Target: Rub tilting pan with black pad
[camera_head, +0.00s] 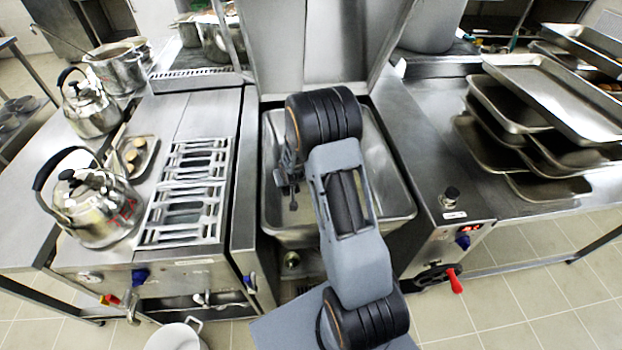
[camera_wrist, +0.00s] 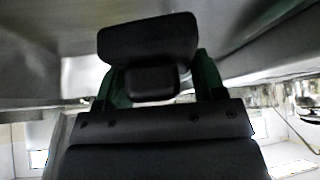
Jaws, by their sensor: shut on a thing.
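The tilting pan (camera_head: 388,165) is a rectangular steel basin in the middle of the head view, with its lid raised behind it. My arm reaches over its front into the basin and hides much of its floor. My gripper (camera_head: 288,182) is inside the pan near its left wall, pointing down. In the wrist view the black pad (camera_wrist: 148,40) shows as a dark rounded block at the fingertips, with my gripper shut on it. Steel surface lies close around the pad. Whether the pad touches the pan is hard to tell.
Left of the pan stand a burner grate (camera_head: 185,205), a shiny kettle (camera_head: 90,210) and a small tray (camera_head: 133,158). On the right counter are stacked steel trays (camera_head: 545,95). A red-handled crank (camera_head: 455,280) juts from the front. A white pot (camera_head: 175,337) is on the floor.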

